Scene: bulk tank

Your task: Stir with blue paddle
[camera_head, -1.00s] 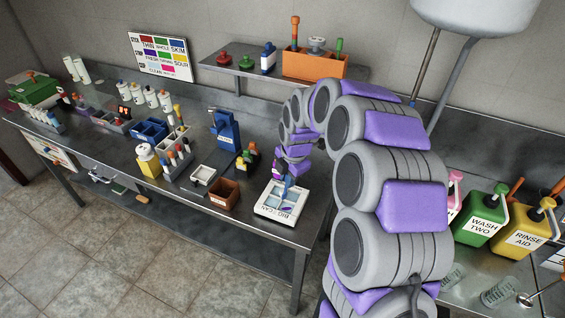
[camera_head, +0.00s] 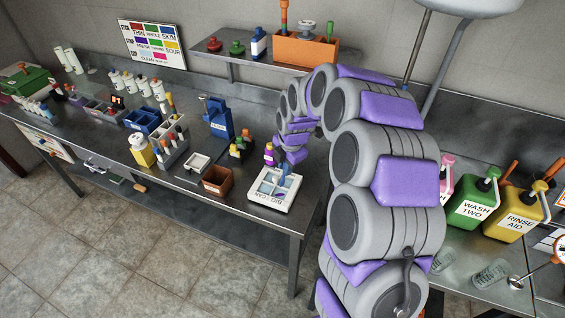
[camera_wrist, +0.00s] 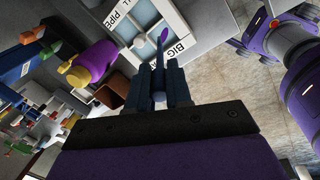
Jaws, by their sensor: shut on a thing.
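My gripper (camera_wrist: 158,92) has dark blue fingers, shut on a thin blue paddle (camera_wrist: 160,52). The paddle's oval end looks violet-blue and points away from the fingers, over a white tray (camera_wrist: 178,22) with pale blue compartments. In the head view the tray (camera_head: 260,200) stands near the table's front right corner, with black lettering on its front. My gripper (camera_head: 285,175) is low over the tray's back right part there. I cannot tell whether the paddle's end touches the tray or anything in it.
A purple bottle with a yellow cap (camera_wrist: 92,65) stands close beside the tray, behind it in the head view (camera_head: 269,154). A brown box (camera_head: 217,181) and a blue stand (camera_head: 219,120) are to the left. Jugs (camera_head: 472,203) stand on the right counter.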

